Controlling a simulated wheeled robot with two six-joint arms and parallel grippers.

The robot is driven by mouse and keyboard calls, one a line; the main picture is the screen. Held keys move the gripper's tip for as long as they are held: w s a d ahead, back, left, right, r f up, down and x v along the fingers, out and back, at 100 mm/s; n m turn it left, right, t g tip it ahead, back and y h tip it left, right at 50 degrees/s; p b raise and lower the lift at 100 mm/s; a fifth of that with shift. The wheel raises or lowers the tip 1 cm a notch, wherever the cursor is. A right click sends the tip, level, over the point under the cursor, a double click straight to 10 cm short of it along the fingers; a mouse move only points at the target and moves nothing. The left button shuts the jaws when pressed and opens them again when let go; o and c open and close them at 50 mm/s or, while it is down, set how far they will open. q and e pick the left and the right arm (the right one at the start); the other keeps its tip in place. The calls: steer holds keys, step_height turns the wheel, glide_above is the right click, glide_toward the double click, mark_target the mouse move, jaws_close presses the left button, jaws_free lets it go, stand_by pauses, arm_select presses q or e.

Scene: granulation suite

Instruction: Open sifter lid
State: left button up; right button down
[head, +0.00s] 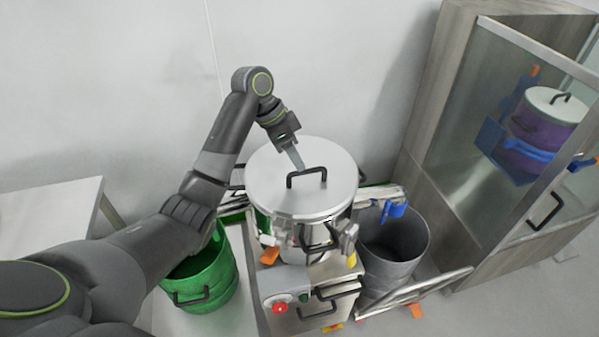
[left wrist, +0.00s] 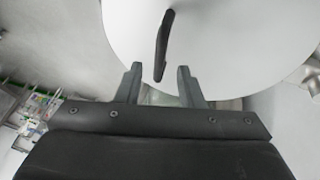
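The sifter is a round steel drum with a flat pale lid (head: 270,180) that sits on top of it. A black bar handle (head: 307,177) stands up from the lid. My left gripper (head: 298,162) is just above the lid, behind the handle in the head view. In the left wrist view my left gripper (left wrist: 159,84) has its two fingers apart with nothing between them. The handle (left wrist: 164,46) lies just beyond the fingertips, in line with the gap, and they appear not to touch it. My right gripper is not in view.
A green bucket (head: 203,277) stands left of the sifter and a grey bin (head: 393,252) right of it. A control box with a red button (head: 280,307) is in front. A glass-door cabinet (head: 440,130) holds a purple pot at the right. A white table (head: 50,215) is at the left.

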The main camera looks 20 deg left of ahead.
arm_select(q)
steer(key=shift+x, duration=1.45)
jaws_close()
